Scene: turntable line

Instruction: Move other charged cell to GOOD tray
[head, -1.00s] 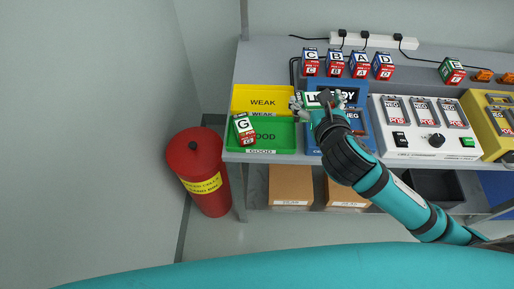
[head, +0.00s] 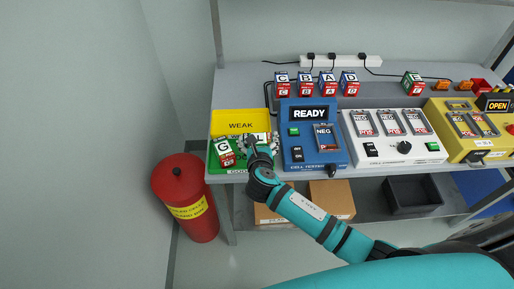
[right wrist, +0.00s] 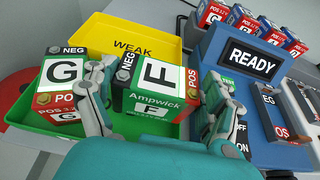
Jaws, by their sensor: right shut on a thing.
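My right gripper (head: 258,146) is shut on cell F (right wrist: 158,78), a green, white and red block lettered F. Its fingers (right wrist: 158,92) are on both sides of the cell, in or just over the green GOOD tray (right wrist: 28,108); I cannot tell whether the cell touches the tray floor. Cell G (head: 226,152) lies in the left part of that tray, to the left of cell F, and also shows in the right wrist view (right wrist: 62,72). In the head view my gripper hides much of cell F. My left gripper is not in view.
The yellow WEAK tray (head: 240,117) is empty behind the GOOD tray. The blue tester (head: 298,158) reading READY stands close on the right. A white charger (head: 383,153) and a yellow unit (head: 468,148) follow. Several lettered cells (head: 327,84) stand at the back. A red bin (head: 186,200) stands at left.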

